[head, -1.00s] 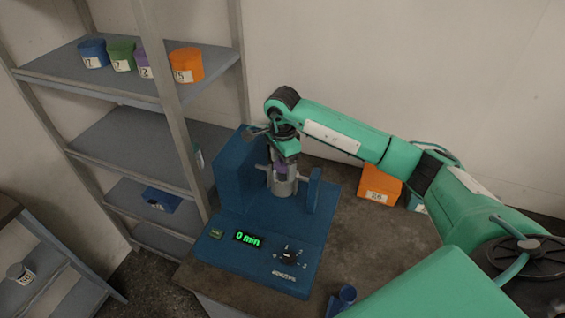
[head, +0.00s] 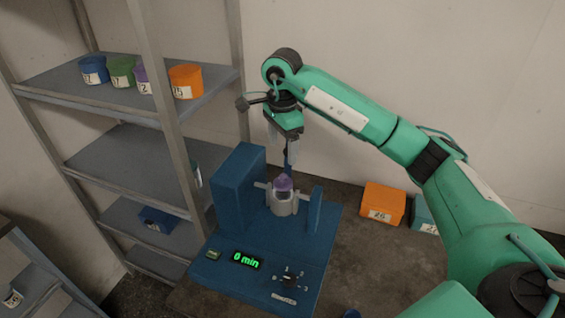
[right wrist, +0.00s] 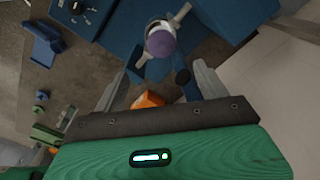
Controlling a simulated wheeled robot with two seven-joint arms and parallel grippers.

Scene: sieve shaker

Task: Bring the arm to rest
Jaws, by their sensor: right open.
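My right gripper (head: 283,150) is above the blue sieve shaker (head: 238,185) in the head view, pointing down. Its two fingers are apart with nothing between them. A grey cylinder (head: 284,206) with a purple top (head: 283,185) stands in the shaker, between its blue uprights, below and apart from the fingertips. In the right wrist view the purple top (right wrist: 161,43) shows beyond the open fingers (right wrist: 152,92). The shaker's display reads "0 min". My left gripper is not in view.
A shelf rack (head: 130,160) stands at the left, with blue, green, purple and orange (head: 185,81) containers on its upper shelf. An orange box (head: 382,203) and a teal box (head: 424,214) stand on the table at the right, against the wall. Free air surrounds the gripper.

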